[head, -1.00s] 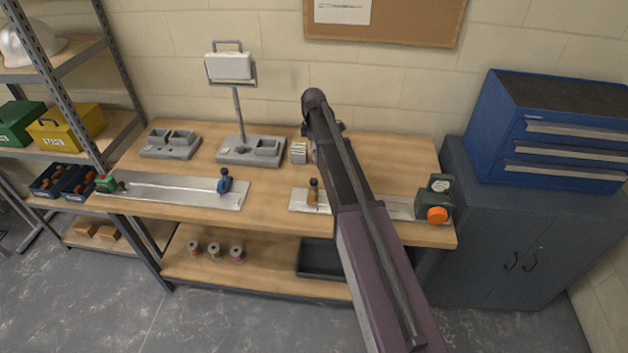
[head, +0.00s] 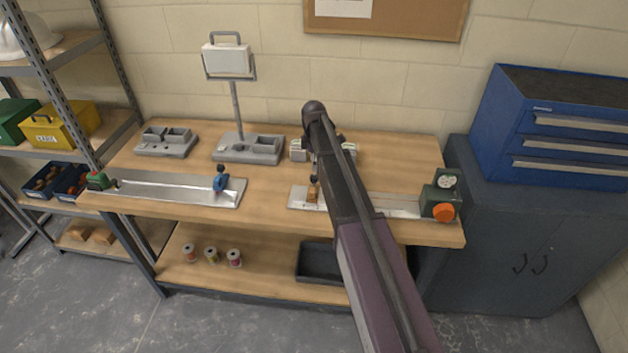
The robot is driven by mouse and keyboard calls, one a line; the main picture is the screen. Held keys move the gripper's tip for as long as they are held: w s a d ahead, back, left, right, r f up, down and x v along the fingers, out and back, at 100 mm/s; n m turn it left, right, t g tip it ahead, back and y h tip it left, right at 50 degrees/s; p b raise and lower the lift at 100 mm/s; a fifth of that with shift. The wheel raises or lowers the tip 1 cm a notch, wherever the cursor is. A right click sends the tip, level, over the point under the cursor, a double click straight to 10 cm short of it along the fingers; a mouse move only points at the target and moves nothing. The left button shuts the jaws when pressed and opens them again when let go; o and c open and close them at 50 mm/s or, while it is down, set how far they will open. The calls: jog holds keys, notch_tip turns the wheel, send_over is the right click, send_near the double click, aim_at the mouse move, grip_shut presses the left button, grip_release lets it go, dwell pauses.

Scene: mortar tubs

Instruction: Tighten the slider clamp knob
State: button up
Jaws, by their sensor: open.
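An amber-brown slider (head: 312,195) with a dark knob on top stands on the right metal rail (head: 298,203). A green block (head: 440,200) with a round dial and an orange knob (head: 443,212) stands at that rail's right end. A blue slider (head: 221,182) with a dark knob stands on the left metal rail (head: 160,184), which has a green block (head: 97,181) at its left end. My gripper (head: 312,167) hangs open, small and mostly hidden by my arm, just above the brown slider's knob. I cannot tell whether they touch. My arm covers part of the right rail.
A grey stand with a lamp-like white head (head: 226,58) and a grey tray (head: 166,142) stand at the back of the bench. Small grey boxes (head: 298,150) are close to my gripper. Spools (head: 212,254) and a black tray (head: 319,262) are below. The bench front between the rails is clear.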

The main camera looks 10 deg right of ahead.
aim_at(314, 176)
jog(key=shift+s+f+b, duration=0.15)
jog(key=shift+f+b, duration=2.45)
jog(key=shift+f, duration=0.3)
jog(key=shift+c, duration=0.2)
grip_shut()
